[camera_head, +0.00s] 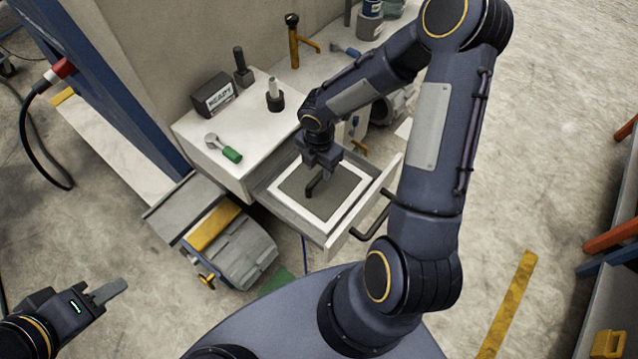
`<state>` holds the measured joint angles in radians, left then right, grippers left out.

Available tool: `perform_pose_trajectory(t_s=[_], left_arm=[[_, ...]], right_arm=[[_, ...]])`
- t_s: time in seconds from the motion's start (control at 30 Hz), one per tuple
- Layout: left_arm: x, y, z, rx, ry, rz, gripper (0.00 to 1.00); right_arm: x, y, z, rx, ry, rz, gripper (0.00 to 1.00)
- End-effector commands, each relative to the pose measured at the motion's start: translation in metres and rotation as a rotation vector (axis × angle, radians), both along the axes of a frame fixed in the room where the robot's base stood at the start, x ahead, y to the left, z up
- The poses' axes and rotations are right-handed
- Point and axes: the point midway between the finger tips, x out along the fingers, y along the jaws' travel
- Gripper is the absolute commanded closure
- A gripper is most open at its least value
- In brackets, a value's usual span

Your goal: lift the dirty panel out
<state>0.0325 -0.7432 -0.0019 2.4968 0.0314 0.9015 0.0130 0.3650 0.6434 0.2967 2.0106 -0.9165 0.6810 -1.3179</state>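The dirty panel (340,193) is a flat grey-brown sheet with a pale border, lying in an open white drawer (342,238). A dark bent handle (313,187) stands on the panel. My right gripper (320,168) points down over the panel, right at the handle's upper end. It covers part of the handle and the panel's far part, and I cannot tell whether its fingers are closed on the handle. My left gripper (112,290) is at the lower left, far from the drawer. Its fingers overlap from this angle, so their gap cannot be seen.
A white cabinet top (190,128) beside the drawer carries a dark box marked READY (213,94), a green-handled tool (228,152) and a small dark stand (275,100). A grey machine with yellow parts (235,245) stands left of the drawer.

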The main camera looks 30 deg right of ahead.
Motion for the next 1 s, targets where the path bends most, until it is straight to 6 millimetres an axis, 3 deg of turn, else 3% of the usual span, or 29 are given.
perform_pose_trajectory(t_s=[0.23, 0.57, 0.87, 1.0], left_arm=[[0.000, 0.000, -0.002, 0.000, 0.000, 0.000, 0.64], [0.000, 0.000, -0.002, 0.000, 0.000, 0.000, 0.64], [0.000, 0.000, -0.002, 0.000, 0.000, 0.000, 0.64], [0.000, 0.000, -0.002, 0.000, 0.000, 0.000, 0.64]], right_arm=[[-0.002, -0.004, -0.038, 0.000, 0.004, -0.002, 0.62], [-0.001, -0.004, -0.045, 0.001, 0.000, -0.003, 0.62], [-0.001, -0.004, -0.044, 0.000, 0.001, -0.003, 1.00], [-0.001, -0.004, -0.044, 0.000, 0.000, -0.003, 1.00]])
